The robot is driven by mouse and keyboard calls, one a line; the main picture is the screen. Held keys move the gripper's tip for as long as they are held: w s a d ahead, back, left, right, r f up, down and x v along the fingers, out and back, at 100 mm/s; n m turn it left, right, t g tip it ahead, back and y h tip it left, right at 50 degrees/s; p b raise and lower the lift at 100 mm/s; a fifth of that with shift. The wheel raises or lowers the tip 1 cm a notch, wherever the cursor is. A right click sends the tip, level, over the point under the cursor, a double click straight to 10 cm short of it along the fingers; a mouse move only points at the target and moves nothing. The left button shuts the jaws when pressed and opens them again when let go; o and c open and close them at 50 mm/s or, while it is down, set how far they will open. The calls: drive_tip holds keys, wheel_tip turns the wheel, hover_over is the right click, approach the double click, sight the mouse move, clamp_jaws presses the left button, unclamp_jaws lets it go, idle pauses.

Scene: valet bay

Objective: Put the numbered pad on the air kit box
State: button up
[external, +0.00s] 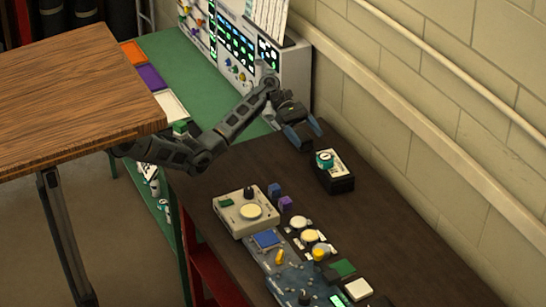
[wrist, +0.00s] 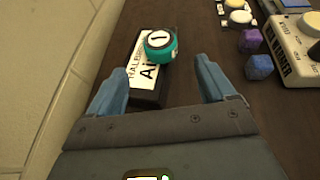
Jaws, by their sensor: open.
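The numbered pad (external: 324,158) is a teal round piece with a white top marked 1, seen clearly in the wrist view (wrist: 160,42). It sits on the air kit box (external: 341,184), a black box with a white lettered top. In the wrist view the pad lies toward the right edge of the box's label (wrist: 143,73), covering part of it. My gripper (external: 304,131) is open and empty, beside the box and apart from the pad. In the wrist view its two blue fingers (wrist: 161,66) are spread wide with the near part of the box between them.
A cream control box (external: 239,214) with a round knob stands front left of the air kit box. Two small cubes, blue (external: 274,190) and purple (external: 286,203), lie by it. Several boards and buttons fill the near bench. The wall runs along the right. The bench right of the box is clear.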

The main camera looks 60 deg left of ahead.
drive_tip(key=shift+v, duration=1.45)
